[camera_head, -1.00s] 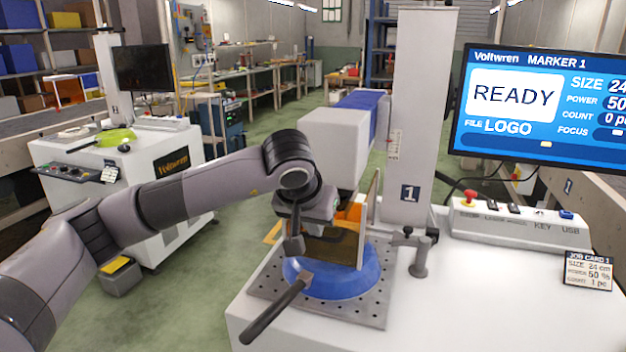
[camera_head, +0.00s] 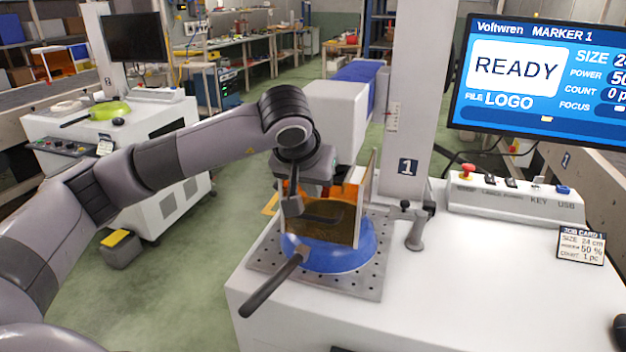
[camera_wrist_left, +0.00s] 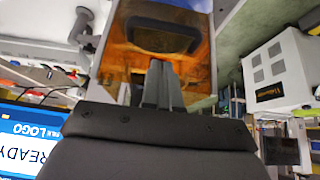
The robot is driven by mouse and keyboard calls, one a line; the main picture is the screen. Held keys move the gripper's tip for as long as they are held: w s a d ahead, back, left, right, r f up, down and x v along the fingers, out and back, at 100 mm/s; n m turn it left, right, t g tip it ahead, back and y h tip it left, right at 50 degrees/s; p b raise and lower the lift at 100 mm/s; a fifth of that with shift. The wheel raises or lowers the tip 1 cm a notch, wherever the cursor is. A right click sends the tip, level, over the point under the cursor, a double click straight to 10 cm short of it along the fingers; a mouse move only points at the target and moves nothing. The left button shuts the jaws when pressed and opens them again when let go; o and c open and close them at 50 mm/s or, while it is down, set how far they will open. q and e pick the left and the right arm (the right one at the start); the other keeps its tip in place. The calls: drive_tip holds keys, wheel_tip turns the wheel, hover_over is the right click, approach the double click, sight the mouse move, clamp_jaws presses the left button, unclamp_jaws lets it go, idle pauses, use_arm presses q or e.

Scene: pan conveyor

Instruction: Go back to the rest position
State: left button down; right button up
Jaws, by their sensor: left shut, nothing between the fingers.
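My left gripper (camera_head: 291,206) is at the marker, in front of an amber see-through shield (camera_head: 330,222) with a dark handle on it. In the left wrist view its two fingers (camera_wrist_left: 163,84) are together with nothing between them, just short of the shield's handle (camera_wrist_left: 163,36). A blue pan (camera_head: 362,245) with a dark handle (camera_head: 270,285) lies on the perforated plate (camera_head: 372,284), partly hidden behind the shield. My right gripper is in neither view.
The marker column (camera_head: 411,110) stands just right of the shield. A screen (camera_head: 545,80) reads READY. A control box (camera_head: 505,203) and a job card (camera_head: 581,246) are on the white table at the right. A second marker station (camera_head: 110,140) with a green pan stands at the left.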

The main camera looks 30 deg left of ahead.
use_arm(q)
drive_tip(key=v, duration=0.9)
drive_tip(key=s+d+f+n+g+h, duration=0.1)
drive_tip(key=s+d+f+g+h, duration=0.3)
drive_tip(key=d, duration=0.5)
drive_tip(key=s+d+f+n+g+h, duration=0.1)
drive_tip(key=s+d+f+n+h, duration=0.1)
drive_tip(key=d+f+h, duration=0.45)
drive_tip(key=s+d+r+n+h+p, duration=0.25)
drive_tip(key=d+r+n+h, duration=0.7)
drive_tip(key=n, duration=0.55)
drive_tip(key=w+a+f+n+t+y+p, duration=0.15)
drive_tip(key=a+f+n+t+y, duration=0.5)
drive_tip(key=n, duration=1.05)
drive_tip(key=w+a+f+n+t+y, duration=0.3)
drive_tip(key=f+n+t, duration=0.6)
drive_tip(key=n, duration=0.7)
drive_tip(key=s+a+f+n+g+y, duration=0.3)
drive_tip(key=s+f+n, duration=0.4)
drive_tip(key=f, duration=0.3)
drive_tip(key=s+a+f+n+g+y+p, duration=0.1)
drive_tip(key=s+a+f+n+g+y, duration=0.2)
drive_tip(key=s+f+n, duration=0.3)
wheel_tip(320, 180, down, 4)
drive_tip(key=a+n+y, duration=0.1)
drive_tip(key=n, duration=0.2)
drive_tip(key=shift+s+a, duration=0.15)
drive_tip(key=shift+s, duration=0.25)
